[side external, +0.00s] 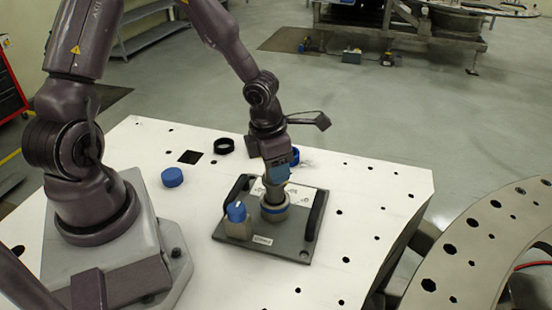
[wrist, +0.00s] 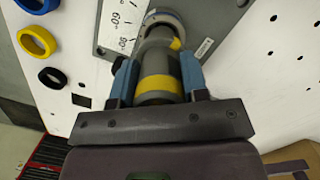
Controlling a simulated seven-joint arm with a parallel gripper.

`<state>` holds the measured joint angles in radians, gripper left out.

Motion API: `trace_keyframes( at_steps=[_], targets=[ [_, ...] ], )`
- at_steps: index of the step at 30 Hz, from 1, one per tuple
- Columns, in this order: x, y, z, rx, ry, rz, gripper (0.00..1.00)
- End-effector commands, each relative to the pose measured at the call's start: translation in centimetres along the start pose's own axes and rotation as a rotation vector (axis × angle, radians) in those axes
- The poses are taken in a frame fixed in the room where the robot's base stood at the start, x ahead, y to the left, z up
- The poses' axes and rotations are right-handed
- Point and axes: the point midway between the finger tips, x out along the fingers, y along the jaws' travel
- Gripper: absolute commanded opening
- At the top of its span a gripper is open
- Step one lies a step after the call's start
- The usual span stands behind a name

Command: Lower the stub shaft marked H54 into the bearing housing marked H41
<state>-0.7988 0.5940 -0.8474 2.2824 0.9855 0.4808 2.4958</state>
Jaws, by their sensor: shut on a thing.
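My gripper (wrist: 157,75) is shut on the stub shaft (wrist: 158,88), a grey cylinder with yellow bands, with one blue finger on each side of it. In the side external view my gripper (side external: 277,174) points down over the bearing housing (side external: 274,208), a round grey collar with a blue band. The housing stands on a dark plate and also shows in the wrist view (wrist: 167,18). The shaft's lower end is at the housing's mouth and looks roughly in line with it. How deep it sits is hidden. I cannot read H54 or H41.
The dark plate (side external: 285,248) has two black handles and a white marked card. A blue cap (side external: 172,177), black ring (side external: 224,146) and blue ring (side external: 293,156) lie on the white table. A yellow ring (wrist: 37,41) shows too.

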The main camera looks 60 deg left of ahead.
Motion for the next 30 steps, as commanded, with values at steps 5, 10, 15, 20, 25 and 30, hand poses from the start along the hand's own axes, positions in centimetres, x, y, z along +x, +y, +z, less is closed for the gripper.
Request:
trace_keyframes(
  at_steps=[5,10,15,20,25,30],
  targets=[
    [0.8,-0.1,-0.1,0.003,-0.001,0.0,0.0],
    [1.6,-0.1,-0.2,0.002,-0.002,-0.001,0.0],
    [2.4,0.0,-0.3,0.002,-0.001,0.0,0.0],
    [3.2,-0.1,-0.4,0.002,-0.001,0.0,0.0],
    [3.9,-0.1,-0.5,0.002,-0.002,-0.001,0.0],
    [4.3,0.0,-0.6,0.002,-0.001,0.0,0.0]
  ],
)
